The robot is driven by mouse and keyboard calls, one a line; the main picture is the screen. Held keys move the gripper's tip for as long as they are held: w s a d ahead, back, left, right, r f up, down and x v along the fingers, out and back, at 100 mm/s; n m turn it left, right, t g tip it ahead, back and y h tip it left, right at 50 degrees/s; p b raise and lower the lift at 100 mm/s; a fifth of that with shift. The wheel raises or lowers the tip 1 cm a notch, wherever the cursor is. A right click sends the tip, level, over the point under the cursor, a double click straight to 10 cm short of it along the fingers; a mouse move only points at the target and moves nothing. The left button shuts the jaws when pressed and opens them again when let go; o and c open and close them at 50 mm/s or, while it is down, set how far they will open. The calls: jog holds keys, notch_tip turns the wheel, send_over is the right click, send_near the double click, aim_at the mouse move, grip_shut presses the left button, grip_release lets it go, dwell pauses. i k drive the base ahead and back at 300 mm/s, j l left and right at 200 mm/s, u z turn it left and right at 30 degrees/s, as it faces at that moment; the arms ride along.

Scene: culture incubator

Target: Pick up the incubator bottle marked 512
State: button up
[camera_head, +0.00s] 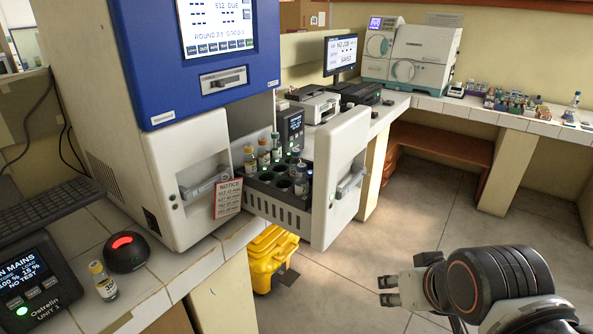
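Several capped bottles stand upright in a dark rack (270,203) in the incubator's pulled-out drawer. They include a left bottle (250,160), a middle bottle (263,154), a back bottle (276,149) and a right-hand bottle (301,181). Their labels are too small to read, so I cannot tell which is marked 512. The incubator screen (217,22) reads "512 DUE". A separate yellow-capped bottle (103,282) stands on the left counter, its marking unreadable. My gripper (382,290) is at the lower right, over the floor, empty, with its fingertips apart, well away from the drawer.
The drawer front (338,185) sticks out past the counter. A red-lit dome (125,250) and a notice card (228,198) are near the incubator. A yellow bin (268,262) sits below the drawer. The floor between my gripper and the drawer is clear.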

aim_at(295, 152)
jog(key=i+l, duration=0.5)
jog(key=i, duration=0.15)
jog(key=i+l+u, duration=0.3)
jog(key=i+l, duration=0.35)
jog(key=i+l+u, duration=0.35)
jog(key=i+l, duration=0.3)
jog(key=l, duration=0.15)
jog(key=u, duration=0.65)
